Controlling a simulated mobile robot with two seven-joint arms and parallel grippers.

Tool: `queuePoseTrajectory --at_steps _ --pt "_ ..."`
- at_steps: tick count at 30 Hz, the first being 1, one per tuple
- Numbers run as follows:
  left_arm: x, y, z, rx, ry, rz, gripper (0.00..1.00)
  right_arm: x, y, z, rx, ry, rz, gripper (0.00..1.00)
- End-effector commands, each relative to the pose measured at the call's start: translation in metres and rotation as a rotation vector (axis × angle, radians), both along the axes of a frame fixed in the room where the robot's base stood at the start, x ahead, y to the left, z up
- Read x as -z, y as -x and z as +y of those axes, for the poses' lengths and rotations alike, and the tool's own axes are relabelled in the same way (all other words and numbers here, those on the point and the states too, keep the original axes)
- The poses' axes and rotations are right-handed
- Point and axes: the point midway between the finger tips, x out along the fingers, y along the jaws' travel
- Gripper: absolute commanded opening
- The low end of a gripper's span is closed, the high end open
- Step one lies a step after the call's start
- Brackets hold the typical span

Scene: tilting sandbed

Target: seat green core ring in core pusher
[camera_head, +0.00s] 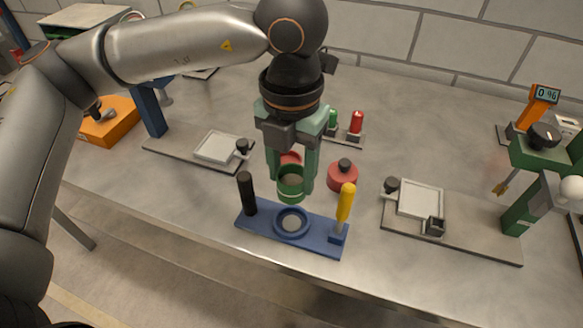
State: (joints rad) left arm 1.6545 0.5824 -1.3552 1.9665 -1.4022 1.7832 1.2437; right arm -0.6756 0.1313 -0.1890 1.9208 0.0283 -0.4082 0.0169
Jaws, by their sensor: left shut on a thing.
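The green core ring (291,196) is between the fingers of my left gripper (292,184), which is shut on it. The ring is held upright, apart from the table, just behind the core pusher's round seat in the picture. The core pusher (262,232) is a blue base plate with a raised round blue seat (291,222) in its middle. A black post stands at its left end and a yellow handle (346,203) at its right end. The seat looks empty. My right gripper is not in view.
A red lidded pot (343,176) stands right of my left gripper. Another red piece (290,158) is partly hidden behind the fingers. Plates with square trays stand left (217,148) and right (420,199). Green and red (356,124) cylinders stand behind. The table's front edge is near the pusher.

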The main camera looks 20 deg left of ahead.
Motion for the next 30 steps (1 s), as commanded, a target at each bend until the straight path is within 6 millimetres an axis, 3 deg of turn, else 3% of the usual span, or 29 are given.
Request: queuePoseTrajectory --at_steps 30 --pt "0.016 0.0 0.0 0.0 0.0 0.0 0.0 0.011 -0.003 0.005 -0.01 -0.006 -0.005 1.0"
